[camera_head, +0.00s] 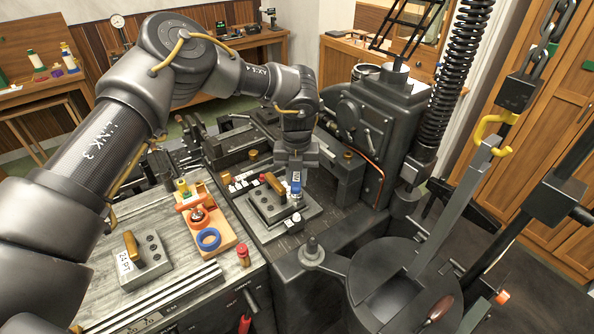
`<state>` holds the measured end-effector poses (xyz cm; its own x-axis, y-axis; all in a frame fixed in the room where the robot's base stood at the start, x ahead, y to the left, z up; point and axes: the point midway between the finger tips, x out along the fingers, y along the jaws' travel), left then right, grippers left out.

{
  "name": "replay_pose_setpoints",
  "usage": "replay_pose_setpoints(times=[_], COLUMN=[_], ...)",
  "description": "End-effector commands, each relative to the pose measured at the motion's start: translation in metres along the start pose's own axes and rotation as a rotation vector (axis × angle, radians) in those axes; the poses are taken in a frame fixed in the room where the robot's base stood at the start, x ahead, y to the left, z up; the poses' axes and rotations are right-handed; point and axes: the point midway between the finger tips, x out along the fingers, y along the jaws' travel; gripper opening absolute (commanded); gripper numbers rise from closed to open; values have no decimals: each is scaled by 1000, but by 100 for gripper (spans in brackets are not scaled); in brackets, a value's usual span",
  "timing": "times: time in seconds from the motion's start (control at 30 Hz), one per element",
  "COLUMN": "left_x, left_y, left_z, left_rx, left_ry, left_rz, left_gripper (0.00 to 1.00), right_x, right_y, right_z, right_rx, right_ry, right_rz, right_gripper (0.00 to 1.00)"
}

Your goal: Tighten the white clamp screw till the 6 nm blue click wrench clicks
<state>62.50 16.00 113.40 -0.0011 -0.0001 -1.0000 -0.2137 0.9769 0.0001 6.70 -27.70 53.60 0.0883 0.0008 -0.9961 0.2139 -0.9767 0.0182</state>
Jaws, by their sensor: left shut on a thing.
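My left arm comes in from the left, and its gripper (296,172) points down over the dark machine bed. It is shut on a blue click wrench (296,186), which stands about upright below the fingers. The wrench's lower end is at the right side of a dark block with holes (268,204). A small pale piece (297,218) shows just below the wrench; I cannot tell whether it is the white clamp screw or whether the wrench touches it. My right gripper is not in view.
A large round dark pot (385,285) and a tall grey lever stand at the right front.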

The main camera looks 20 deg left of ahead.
Motion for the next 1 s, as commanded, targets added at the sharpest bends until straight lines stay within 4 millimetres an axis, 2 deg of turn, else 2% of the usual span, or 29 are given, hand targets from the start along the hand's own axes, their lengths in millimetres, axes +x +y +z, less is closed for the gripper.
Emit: replay_pose_setpoints(times=[0.47,1.0], left_x=[-1,39], left_y=[0,0], left_z=[2,1], left_rx=[-19,-16], left_ry=[1,0], left_rz=[0,1], left_gripper=[0,0], right_x=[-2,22], right_y=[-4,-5], right_z=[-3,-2], right_rx=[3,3], right_ry=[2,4], right_rz=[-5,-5], right_gripper=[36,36])
